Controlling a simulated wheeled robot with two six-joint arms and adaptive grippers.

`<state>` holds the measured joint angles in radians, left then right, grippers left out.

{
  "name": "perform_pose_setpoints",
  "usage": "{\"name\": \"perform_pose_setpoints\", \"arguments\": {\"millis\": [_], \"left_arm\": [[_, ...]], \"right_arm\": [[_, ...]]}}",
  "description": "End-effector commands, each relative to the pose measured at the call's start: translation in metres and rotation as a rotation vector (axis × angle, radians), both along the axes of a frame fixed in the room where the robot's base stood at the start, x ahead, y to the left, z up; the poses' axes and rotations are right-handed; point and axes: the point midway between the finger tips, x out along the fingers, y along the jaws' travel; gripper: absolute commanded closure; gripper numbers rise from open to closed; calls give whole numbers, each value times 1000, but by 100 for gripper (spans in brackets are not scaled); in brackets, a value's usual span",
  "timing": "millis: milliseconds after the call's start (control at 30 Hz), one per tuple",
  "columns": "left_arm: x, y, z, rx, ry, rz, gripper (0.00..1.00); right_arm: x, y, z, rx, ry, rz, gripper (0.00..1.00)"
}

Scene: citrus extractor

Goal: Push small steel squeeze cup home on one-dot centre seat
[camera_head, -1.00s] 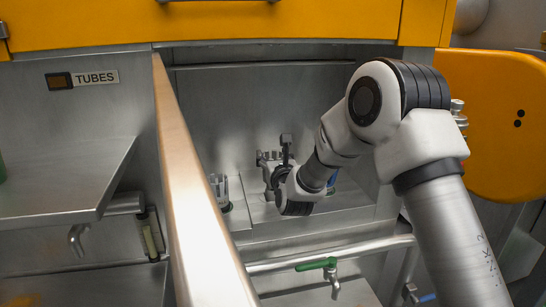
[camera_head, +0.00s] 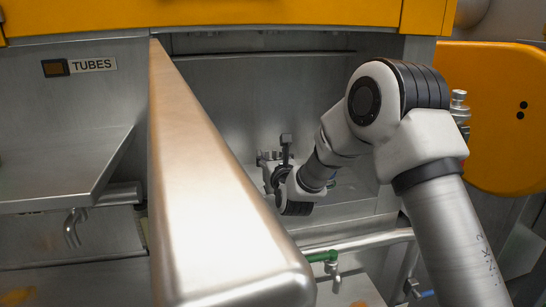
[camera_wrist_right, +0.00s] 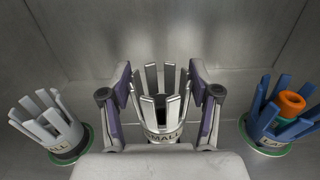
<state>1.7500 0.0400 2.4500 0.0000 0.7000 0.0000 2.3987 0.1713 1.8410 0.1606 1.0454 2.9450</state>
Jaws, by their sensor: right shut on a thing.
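The small steel squeeze cup (camera_wrist_right: 163,132), with upright slotted prongs and a "SMALL" label, stands between the fingers of my right gripper (camera_wrist_right: 160,98) in the right wrist view. The gripper is shut on it, one finger on each side. Its lower part and the one-dot centre seat are hidden, so I cannot tell how deep the cup sits. In the head view my right gripper (camera_head: 275,172) is small, at the back of the steel bay; the cup is not clear there. My left gripper is not in view.
In the right wrist view, a pale slotted cup (camera_wrist_right: 48,122) stands left on a green-ringed seat; a blue cup (camera_wrist_right: 280,118) holding an orange piece stands right.

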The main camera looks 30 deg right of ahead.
Motion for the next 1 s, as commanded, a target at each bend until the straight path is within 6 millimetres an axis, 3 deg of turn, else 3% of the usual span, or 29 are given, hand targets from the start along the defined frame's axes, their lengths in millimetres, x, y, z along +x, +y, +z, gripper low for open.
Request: {"name": "perform_pose_setpoints", "arguments": {"millis": [1000], "left_arm": [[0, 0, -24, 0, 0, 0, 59]], "right_arm": [[0, 0, -25, -1, -3, 0, 93]]}}
